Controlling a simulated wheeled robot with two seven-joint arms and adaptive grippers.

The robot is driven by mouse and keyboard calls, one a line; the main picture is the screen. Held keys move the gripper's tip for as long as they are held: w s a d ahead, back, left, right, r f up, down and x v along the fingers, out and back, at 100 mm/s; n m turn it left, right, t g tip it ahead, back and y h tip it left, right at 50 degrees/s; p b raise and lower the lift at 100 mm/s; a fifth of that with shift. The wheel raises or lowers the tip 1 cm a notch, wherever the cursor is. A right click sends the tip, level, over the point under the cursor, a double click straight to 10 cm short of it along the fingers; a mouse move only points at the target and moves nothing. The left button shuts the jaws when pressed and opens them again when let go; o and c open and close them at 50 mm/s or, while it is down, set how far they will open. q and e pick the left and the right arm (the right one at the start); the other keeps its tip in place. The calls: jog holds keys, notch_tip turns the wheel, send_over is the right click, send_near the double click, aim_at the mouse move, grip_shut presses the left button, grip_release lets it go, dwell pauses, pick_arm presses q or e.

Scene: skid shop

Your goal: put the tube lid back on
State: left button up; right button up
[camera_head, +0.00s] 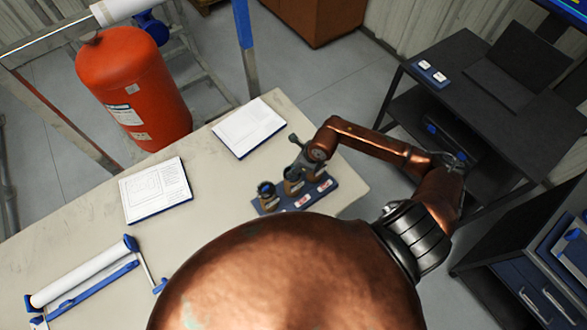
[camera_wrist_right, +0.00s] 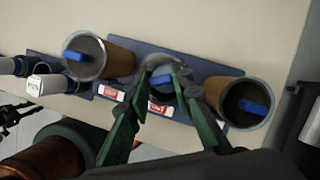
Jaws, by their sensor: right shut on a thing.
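A blue rack (camera_head: 335,187) with red-and-white labels stands near the right end of the table. Several brown tubes stand in it; the left one (camera_head: 267,195) has a dark top in the head view. My right gripper (camera_head: 299,158) is over the rack. In the right wrist view, a tube (camera_wrist_right: 120,63) and another tube (camera_wrist_right: 245,100) flank my right gripper (camera_wrist_right: 162,78), each showing a blue piece inside a grey rim. Between my fingers is a light grey round piece (camera_wrist_right: 158,62), apparently the tube lid; the fingers hide its sides and whether it touches a tube. My left gripper is out of view.
Two white documents (camera_head: 155,190) (camera_head: 249,127) lie on the table (camera_head: 225,180). A white roll in a blue frame (camera_head: 85,275) lies at front left. A red cylinder (camera_head: 133,87) stands behind the table. A dark desk (camera_head: 480,95) is at the right.

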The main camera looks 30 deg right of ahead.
jog(key=o, duration=1)
jog(key=shift+o, duration=0.3)
jog(key=o, duration=0.4)
jog(key=shift+o, duration=0.2)
jog(key=shift+r, duration=0.1)
jog(key=shift+r+p, duration=1.9)
jog(key=shift+r, duration=1.5)
